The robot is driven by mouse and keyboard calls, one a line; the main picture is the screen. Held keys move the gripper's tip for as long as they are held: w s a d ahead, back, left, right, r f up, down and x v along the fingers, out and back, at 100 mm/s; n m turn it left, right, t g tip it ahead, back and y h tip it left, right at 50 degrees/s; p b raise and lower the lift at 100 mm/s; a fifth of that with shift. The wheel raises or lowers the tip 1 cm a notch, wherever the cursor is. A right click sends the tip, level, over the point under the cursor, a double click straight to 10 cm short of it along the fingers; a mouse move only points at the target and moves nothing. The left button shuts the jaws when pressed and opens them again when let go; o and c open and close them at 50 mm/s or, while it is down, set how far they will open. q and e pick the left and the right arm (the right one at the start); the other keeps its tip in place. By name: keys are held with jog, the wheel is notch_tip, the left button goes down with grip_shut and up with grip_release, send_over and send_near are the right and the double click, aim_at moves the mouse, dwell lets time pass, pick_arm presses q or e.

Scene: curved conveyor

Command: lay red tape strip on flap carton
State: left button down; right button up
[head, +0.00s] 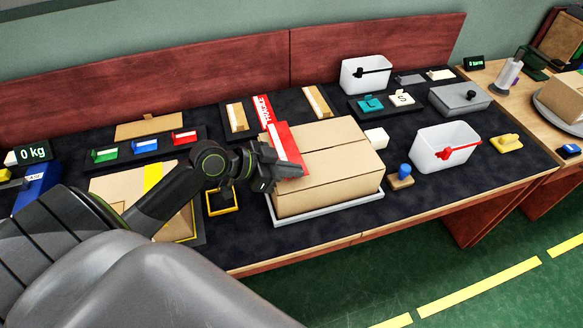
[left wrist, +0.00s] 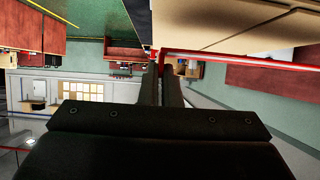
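The red tape strip (head: 286,145) is at the left end of the closed flap carton (head: 325,165). My left gripper (head: 291,172) is at the carton's upper left edge, with its fingers closed on the strip. In the left wrist view the fingers (left wrist: 166,82) are close together and the strip (left wrist: 240,54) shows edge-on, running right from their tips beside the carton (left wrist: 250,22). I cannot tell whether the strip touches the carton. The carton stands on a pale tray (head: 330,206). My right gripper is not in view.
A red strip with white lettering (head: 263,110) lies behind the carton. A small white block (head: 377,138) and a blue-handled stamp (head: 403,176) stand right of it. White bins (head: 440,150) are farther right. Another carton with yellow tape (head: 125,187) is at left.

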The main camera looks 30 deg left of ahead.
pick_arm(q)
jog(key=shift+f+b, duration=1.35)
jog(key=shift+f, duration=0.4)
jog(key=c, duration=1.6)
grip_release()
jog(key=shift+o, duration=0.2)
jog(key=p+v, duration=0.7)
jog(key=v, duration=1)
jog(key=shift+a+p, duration=0.2)
jog(key=shift+p, duration=0.15)
jog(key=shift+s, duration=0.1)
